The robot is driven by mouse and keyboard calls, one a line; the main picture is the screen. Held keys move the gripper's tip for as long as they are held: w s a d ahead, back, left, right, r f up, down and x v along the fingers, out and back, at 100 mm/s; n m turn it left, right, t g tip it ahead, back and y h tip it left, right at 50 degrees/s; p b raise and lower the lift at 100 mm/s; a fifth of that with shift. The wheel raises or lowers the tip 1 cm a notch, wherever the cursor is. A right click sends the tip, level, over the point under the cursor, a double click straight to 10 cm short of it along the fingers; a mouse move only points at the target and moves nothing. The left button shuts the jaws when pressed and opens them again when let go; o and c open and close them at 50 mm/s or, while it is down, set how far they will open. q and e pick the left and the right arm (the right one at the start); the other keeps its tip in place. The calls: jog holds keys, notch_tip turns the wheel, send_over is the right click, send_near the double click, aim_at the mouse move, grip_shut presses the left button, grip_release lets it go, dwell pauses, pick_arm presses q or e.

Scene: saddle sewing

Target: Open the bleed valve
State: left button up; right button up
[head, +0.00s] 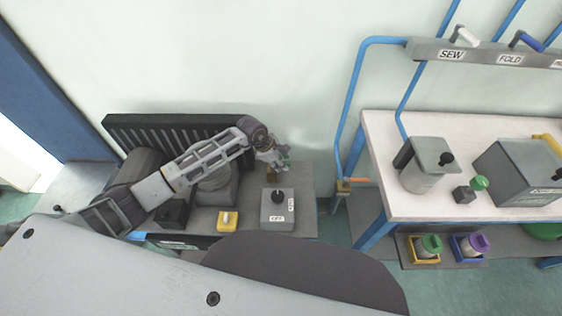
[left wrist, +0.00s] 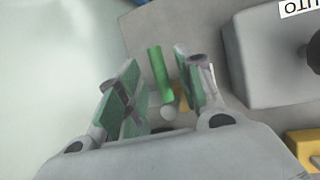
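A green bar-shaped handle (left wrist: 159,73), which looks like the bleed valve's lever, stands between my left gripper's fingers in the left wrist view. A small round grey end and a brass-coloured part (left wrist: 183,97) lie near its base, partly hidden by the fingers. My left gripper (left wrist: 158,88) is open, with its green pads on either side of the handle and small gaps showing. In the head view my left gripper (head: 273,158) is above the back right of the compressor bench, where a brownish fitting (head: 271,173) shows just under it. My right gripper is not in view.
A grey switch box (head: 278,208) with a black knob and OFF and AUTO labels stands close in front of the gripper. A yellow button box (head: 227,221) is left of it. A white-topped table (head: 390,205) stands right, beyond a pipe valve with an orange handle (head: 357,180).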

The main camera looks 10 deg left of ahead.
pick_arm(q)
jog(key=shift+f, duration=0.1)
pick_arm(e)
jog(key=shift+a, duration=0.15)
pick_arm(q)
grip_shut()
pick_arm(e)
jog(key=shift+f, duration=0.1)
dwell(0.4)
